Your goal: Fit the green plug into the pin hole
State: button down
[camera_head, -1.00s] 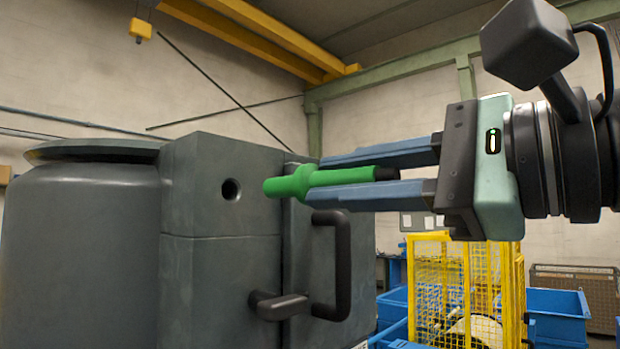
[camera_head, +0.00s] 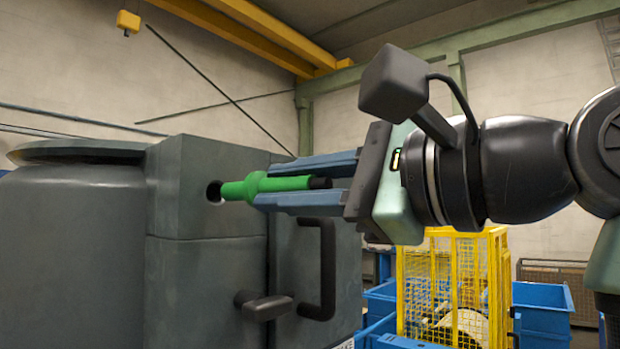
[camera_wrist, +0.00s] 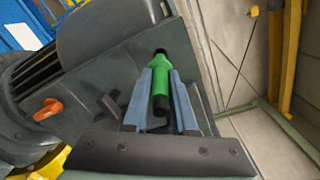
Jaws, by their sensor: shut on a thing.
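The green plug (camera_head: 278,184) is held level between the two blue fingers of my gripper (camera_head: 260,186). Its narrow front end points left and is at the mouth of the dark round pin hole (camera_head: 214,192) in the grey block. I cannot tell whether the tip is inside the hole or just in front of it. In the wrist view the green plug (camera_wrist: 163,84) lies between the fingers of my gripper (camera_wrist: 160,76), with a dark tip at its far end. The pin hole cannot be made out there.
A dark handle (camera_head: 322,270) and a knob-like lever (camera_head: 264,305) stick out from the grey housing below my gripper. A yellow mesh cage (camera_head: 455,285) and blue bins (camera_head: 542,310) stand behind at the right. An orange part (camera_wrist: 48,109) shows in the wrist view.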

aim_at(313, 188)
jog(key=shift+w+a, duration=0.25)
jog(key=shift+a, duration=0.05)
jog(key=shift+p+x, duration=1.2)
jog(key=shift+x, duration=1.9)
dwell(1.5)
jog(key=c, duration=0.6)
grip_release()
jog(key=shift+c, duration=0.2)
jog(key=shift+s+d+f+b, duration=0.1)
jog(key=shift+s+d+b, duration=0.1)
jog(key=shift+d+b, duration=0.1)
jog(key=b+v, duration=0.6)
jog(key=v, duration=0.5)
jog(key=shift+s+d, duration=0.45)
jog(key=shift+d, duration=0.1)
